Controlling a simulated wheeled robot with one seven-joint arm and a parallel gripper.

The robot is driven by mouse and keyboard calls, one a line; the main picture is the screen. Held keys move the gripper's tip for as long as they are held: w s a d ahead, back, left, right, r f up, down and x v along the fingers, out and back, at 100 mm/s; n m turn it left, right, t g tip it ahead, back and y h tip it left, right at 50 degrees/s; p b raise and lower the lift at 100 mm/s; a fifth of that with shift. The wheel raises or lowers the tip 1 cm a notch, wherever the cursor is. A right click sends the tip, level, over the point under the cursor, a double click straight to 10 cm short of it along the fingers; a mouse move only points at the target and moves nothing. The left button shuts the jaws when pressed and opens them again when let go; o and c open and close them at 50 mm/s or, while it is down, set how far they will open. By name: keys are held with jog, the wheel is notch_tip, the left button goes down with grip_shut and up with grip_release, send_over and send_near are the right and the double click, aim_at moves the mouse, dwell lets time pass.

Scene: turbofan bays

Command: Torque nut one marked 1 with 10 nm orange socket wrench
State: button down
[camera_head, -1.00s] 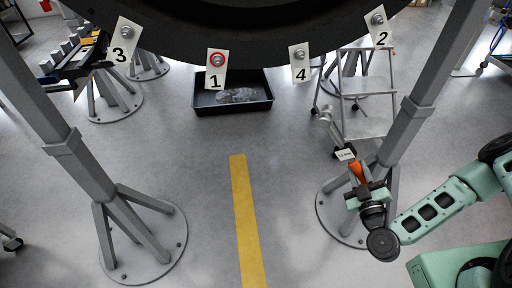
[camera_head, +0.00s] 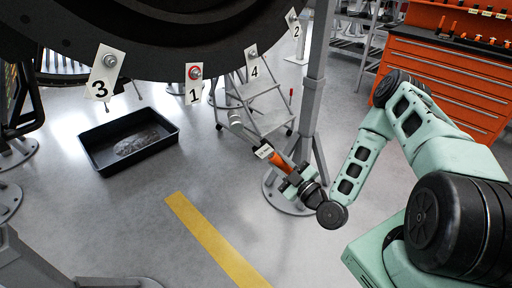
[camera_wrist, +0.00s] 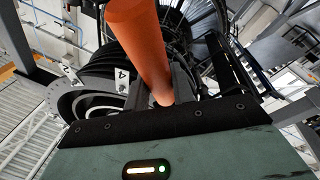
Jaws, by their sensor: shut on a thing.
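Nut one (camera_head: 195,73) sits in a red ring above the tag marked 1 (camera_head: 194,95), on the rim of the dark engine ring (camera_head: 150,62) in the head view. My gripper (camera_head: 291,180) is shut on the orange handle of the socket wrench (camera_head: 280,160), below and to the right of nut one and well apart from it. The wrench tilts up and left, with its grey head (camera_head: 235,119) at the far end and a small white label on it. In the wrist view the orange handle (camera_wrist: 140,45) rises from between the jaws; its head is out of view.
Tags 3 (camera_head: 101,87), 4 (camera_head: 254,71) and 2 (camera_head: 296,30) hang along the ring. A grey stand post (camera_head: 314,85) rises behind my gripper. A black tray (camera_head: 92,152) lies on the floor at left, a step ladder (camera_head: 262,118) behind. An orange tool cabinet (camera_head: 440,85) stands at right.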

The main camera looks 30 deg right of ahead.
jog(key=w+a+r+n+g+y+b, duration=0.3)
jog(key=a+r+n+g+y+b, duration=0.1)
jog(key=r+y+b, duration=0.5)
jog(key=shift+w+a+y+b, duration=0.25)
jog(key=shift+a+y+b, duration=0.15)
jog(key=shift+y+b, duration=0.15)
jog(key=w, duration=0.1)
jog(key=w+a, duration=0.1)
jog(key=w, duration=0.1)
jog(key=w+b, duration=0.1)
jog(key=w, duration=0.1)
jog(key=shift+a, duration=0.3)
jog(key=shift+b, duration=0.5)
dwell(0.7)
jog(key=shift+w+a, duration=0.2)
jog(key=shift+w, duration=0.4)
jog(key=shift+w+a, duration=0.15)
jog(key=shift+w, duration=0.45)
dwell(1.3)
